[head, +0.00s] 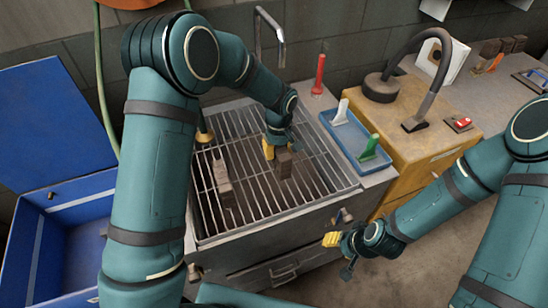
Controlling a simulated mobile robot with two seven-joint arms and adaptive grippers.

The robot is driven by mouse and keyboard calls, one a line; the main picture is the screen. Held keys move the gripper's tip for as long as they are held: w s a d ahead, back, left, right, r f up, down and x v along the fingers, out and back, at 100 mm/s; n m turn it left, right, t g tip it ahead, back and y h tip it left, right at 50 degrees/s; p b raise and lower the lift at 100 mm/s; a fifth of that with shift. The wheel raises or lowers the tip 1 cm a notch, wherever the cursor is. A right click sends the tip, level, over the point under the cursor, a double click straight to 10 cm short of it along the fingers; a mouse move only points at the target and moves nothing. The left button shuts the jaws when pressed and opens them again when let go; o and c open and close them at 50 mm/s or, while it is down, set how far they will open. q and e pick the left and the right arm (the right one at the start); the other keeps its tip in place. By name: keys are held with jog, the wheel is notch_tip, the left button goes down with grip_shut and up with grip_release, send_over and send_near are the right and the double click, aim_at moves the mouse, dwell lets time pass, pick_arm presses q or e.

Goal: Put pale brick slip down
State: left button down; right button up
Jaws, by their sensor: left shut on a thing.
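My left gripper (270,148) reaches down over the metal grate (255,205) of the sink. Its yellow fingertips are shut on a grey-brown brick slip (284,163), which stands roughly upright at or just above the bars. I cannot tell whether it touches them. A second, paler pinkish-grey brick slip (222,181) lies on the grate to the left, apart from the gripper. My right gripper (332,240) is in front of the sink cabinet, away from both slips. Its yellow fingertips show small, and I cannot tell whether they are open.
A blue tray (342,150) with a white and a green-handled tool sits right of the grate. A red bottle (319,75) and a faucet (280,50) stand behind. A yellow cabinet (440,140) is at the right, an open blue box (75,215) at the left. The grate's front is clear.

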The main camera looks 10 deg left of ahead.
pick_arm(q)
jog(key=shift+w+f, duration=0.1)
jog(key=shift+f, duration=2.6)
jog(key=shift+f, duration=0.1)
jog(key=c, duration=0.7)
grip_release()
notch_tip(320, 180, up, 12)
jog(key=shift+r, duration=0.15)
